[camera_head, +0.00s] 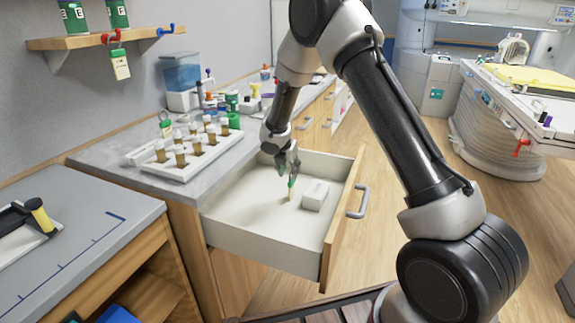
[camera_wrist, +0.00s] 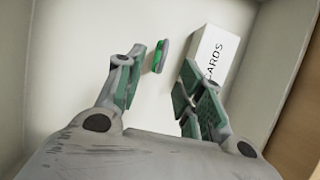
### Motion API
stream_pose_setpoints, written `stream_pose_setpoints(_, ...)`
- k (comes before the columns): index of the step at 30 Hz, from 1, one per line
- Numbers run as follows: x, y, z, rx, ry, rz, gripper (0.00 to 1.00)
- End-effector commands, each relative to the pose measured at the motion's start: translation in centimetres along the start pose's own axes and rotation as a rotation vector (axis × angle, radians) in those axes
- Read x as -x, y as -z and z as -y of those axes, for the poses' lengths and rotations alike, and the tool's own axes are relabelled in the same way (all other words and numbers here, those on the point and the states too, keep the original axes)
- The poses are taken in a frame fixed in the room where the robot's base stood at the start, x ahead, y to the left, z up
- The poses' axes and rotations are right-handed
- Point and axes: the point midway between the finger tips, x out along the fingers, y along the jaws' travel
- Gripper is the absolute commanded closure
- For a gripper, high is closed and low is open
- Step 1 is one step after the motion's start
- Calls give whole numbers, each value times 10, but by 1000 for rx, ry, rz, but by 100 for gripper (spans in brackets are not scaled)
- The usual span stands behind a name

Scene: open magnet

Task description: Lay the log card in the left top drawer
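The top drawer (camera_head: 225,235) of the grey-topped counter is pulled open. My gripper (camera_head: 287,172) is over the drawer, pointing down into it. In the wrist view my gripper (camera_wrist: 156,88) has its fingers spread wide. A thin card-like piece (camera_head: 291,188) with a green upper end and a tan lower part shows upright just below the fingertips. It also shows edge-on in the wrist view (camera_wrist: 160,55), between the fingers with gaps on both sides. It may be the log card; I see no writing. I cannot tell whether it touches the drawer floor.
A white box (camera_head: 315,194) marked "CARDS" lies in the drawer, close to the right finger. A rack of capped vials (camera_head: 190,152) stands on the counter. A green-topped tag (camera_head: 120,63) hangs from a red hook. The drawer's left part is clear.

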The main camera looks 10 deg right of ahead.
Motion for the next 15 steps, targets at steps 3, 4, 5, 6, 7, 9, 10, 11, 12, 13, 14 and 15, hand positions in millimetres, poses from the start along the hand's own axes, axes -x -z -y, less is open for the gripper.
stream_pose_setpoints(3, 22, 0, -1, -1, -2, 1, 63)
stream_pose_setpoints(4, 26, 0, 0, 0, -1, 1, 63)
stream_pose_setpoints(5, 29, 0, 0, 0, -1, 1, 63)
stream_pose_setpoints(6, 33, 0, 0, -1, -2, 0, 63)
stream_pose_setpoints(7, 36, 0, 0, 0, -2, 0, 63)
stream_pose_setpoints(9, 39, 1, 0, 1, 0, -1, 63)
stream_pose_setpoints(10, 39, 1, 0, 1, 0, -1, 63)
stream_pose_setpoints(11, 40, 1, 0, 1, 0, -1, 63)
stream_pose_setpoints(12, 40, 1, 0, 0, 1, -1, 63)
stream_pose_setpoints(13, 41, 0, 1, -4, 1, -1, 63)
stream_pose_setpoints(14, 44, -2, 2, -14, 0, 0, 63)
stream_pose_setpoints(15, 50, -5, 6, -42, 0, 3, 63)
